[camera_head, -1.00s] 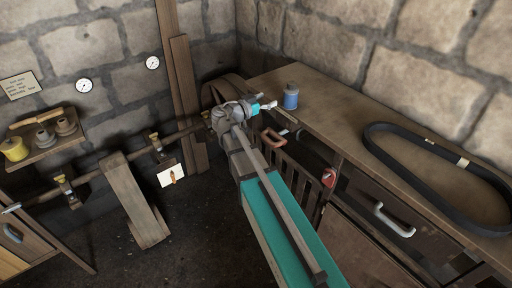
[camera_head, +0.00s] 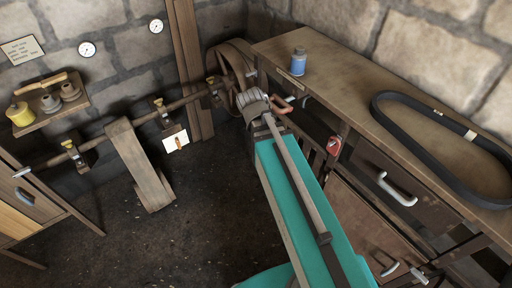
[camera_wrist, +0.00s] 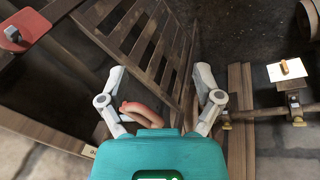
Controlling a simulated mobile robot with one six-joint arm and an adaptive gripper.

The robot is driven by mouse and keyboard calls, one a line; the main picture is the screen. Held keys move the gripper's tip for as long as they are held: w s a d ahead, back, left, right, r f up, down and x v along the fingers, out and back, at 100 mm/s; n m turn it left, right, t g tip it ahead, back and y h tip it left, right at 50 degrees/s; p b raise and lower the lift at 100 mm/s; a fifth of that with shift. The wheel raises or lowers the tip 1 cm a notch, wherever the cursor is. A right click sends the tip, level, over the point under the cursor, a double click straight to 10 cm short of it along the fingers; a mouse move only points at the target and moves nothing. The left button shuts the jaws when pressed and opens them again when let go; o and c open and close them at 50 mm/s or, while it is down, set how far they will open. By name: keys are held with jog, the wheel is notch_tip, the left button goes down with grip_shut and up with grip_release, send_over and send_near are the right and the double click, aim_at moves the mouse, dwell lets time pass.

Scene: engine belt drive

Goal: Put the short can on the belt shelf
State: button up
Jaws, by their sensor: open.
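A blue can (camera_head: 299,64) with a grey top stands upright on the far left end of the wooden workbench. A yellow can-like thing (camera_head: 20,114) stands on a small wall shelf (camera_head: 48,120) at the far left. I cannot tell which is the short can or which surface is the belt shelf. My gripper (camera_wrist: 160,76) is open and empty in the wrist view, its fingers spread over a red curved handle (camera_wrist: 142,113) and a slatted wooden rack. The wrist view shows no can.
A black belt loop (camera_head: 382,124) lies on the workbench (camera_head: 345,80). Drawers with pale handles (camera_head: 396,189) and a red object (camera_head: 335,146) are on its front. A shaft with a hanging flat belt (camera_head: 139,168) runs along the left wall. The floor between is clear.

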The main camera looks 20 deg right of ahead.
jog(key=s+a+n+y, duration=0.2)
jog(key=a, duration=0.1)
jog(key=s+a+n+y, duration=0.1)
jog(key=shift+s+a+f+g, duration=0.2)
jog(key=shift+f+g, duration=0.1)
jog(key=shift+f, duration=0.1)
